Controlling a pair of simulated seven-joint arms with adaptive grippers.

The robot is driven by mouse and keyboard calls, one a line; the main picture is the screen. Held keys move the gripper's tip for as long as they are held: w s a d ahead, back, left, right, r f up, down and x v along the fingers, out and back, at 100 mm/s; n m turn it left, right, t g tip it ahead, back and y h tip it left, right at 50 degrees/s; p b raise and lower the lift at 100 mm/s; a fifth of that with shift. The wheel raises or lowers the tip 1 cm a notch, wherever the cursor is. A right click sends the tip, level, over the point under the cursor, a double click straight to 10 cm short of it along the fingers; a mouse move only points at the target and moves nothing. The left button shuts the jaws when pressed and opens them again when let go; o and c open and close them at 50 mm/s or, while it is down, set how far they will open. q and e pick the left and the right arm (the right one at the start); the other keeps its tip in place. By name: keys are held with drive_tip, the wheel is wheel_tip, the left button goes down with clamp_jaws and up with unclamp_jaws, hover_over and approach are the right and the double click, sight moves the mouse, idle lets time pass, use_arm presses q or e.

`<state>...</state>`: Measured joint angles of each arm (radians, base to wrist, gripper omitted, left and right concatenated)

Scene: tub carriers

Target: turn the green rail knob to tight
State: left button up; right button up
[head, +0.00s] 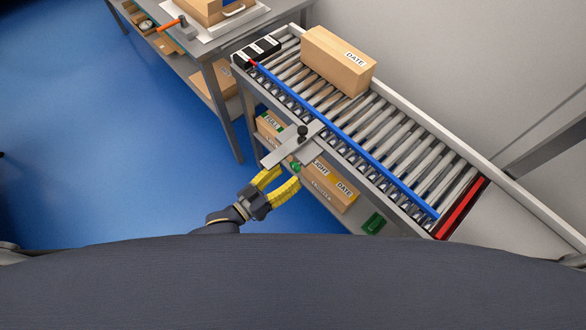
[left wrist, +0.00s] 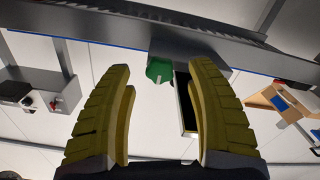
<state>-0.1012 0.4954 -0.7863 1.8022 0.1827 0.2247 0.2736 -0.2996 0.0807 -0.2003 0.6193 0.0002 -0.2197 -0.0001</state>
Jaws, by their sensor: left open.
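The green rail knob (head: 295,165) shows as a small green spot under the grey bracket plate at the near side of the roller conveyor. In the left wrist view the green knob (left wrist: 160,70) hangs below a grey beam, with a small white mark on it. My left gripper (head: 284,177) has yellow fingers and is open. In the left wrist view the fingertips stand apart on either side of the knob, with visible gaps; I cannot tell how far they are from it in depth. My right gripper is not in view.
A blue rail (head: 345,140) runs along the rollers. A black ball knob (head: 302,131) sits on the bracket plate (head: 288,147). A carton marked DATE (head: 335,65) stands on the rollers. Cartons (head: 335,190) lie on the shelf below. A red end stop (head: 460,208) crosses the conveyor's near end.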

use_arm(q)
drive_tip(key=v, duration=0.8)
drive_tip(key=shift+s+a, duration=0.2)
drive_tip(key=shift+s, duration=0.1)
